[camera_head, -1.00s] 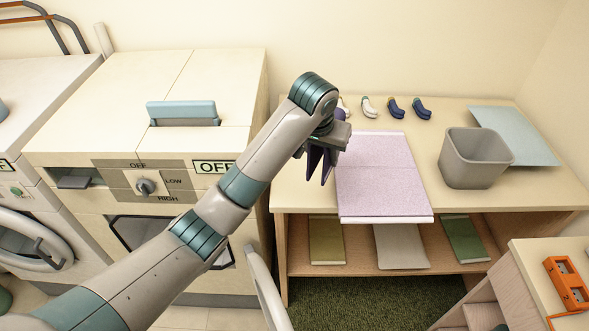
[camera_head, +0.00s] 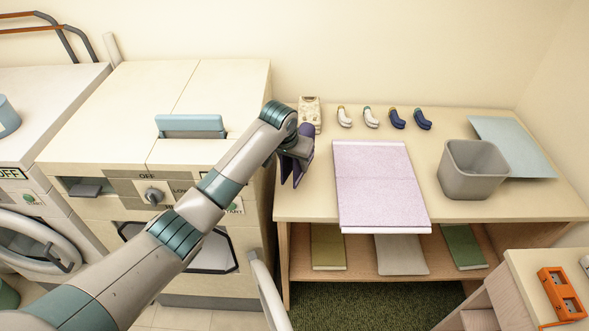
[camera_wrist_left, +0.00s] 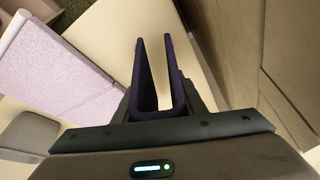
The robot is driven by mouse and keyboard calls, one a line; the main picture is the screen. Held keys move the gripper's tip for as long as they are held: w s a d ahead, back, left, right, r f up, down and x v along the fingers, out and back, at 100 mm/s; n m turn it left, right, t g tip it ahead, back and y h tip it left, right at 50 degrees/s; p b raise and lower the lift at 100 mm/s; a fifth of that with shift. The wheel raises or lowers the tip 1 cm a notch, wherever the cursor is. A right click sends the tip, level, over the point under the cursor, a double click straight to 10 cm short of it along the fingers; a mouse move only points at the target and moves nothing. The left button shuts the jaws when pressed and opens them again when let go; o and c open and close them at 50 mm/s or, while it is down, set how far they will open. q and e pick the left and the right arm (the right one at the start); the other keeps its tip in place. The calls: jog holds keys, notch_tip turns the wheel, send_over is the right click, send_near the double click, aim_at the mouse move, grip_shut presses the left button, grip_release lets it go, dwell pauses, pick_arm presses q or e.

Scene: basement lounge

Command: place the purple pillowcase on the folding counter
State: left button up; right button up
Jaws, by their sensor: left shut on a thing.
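The purple pillowcase (camera_head: 298,168) is a dark purple folded cloth, shut in my left gripper (camera_head: 296,160) and hanging down from it. In the left wrist view the pillowcase (camera_wrist_left: 153,85) shows as a narrow U with two upright sides between the fingers. The folding counter (camera_head: 455,205) is a pale wooden table along the wall. My left gripper is above its left end, left of a lilac mat (camera_head: 380,185). I cannot tell whether the cloth touches the counter. My right gripper is not in view.
A grey bin (camera_head: 472,172) and a pale blue sheet (camera_head: 515,145) are on the counter's right. Several small curved objects (camera_head: 396,118) and a beige item (camera_head: 310,112) line its back. A cream machine (camera_head: 150,110) stands left. Folded cloths (camera_head: 400,255) lie on the shelf below.

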pick_arm(q)
jog(key=shift+w+f, duration=0.1)
jog(key=shift+f, duration=0.05)
notch_tip(320, 180, down, 3)
jog(key=shift+a+r+p, duration=0.1)
jog(key=shift+r+p, duration=0.1)
jog(key=shift+p, duration=0.65)
jog(key=shift+f, duration=0.6)
jog(key=shift+f, duration=0.15)
jog(key=o, duration=1.1)
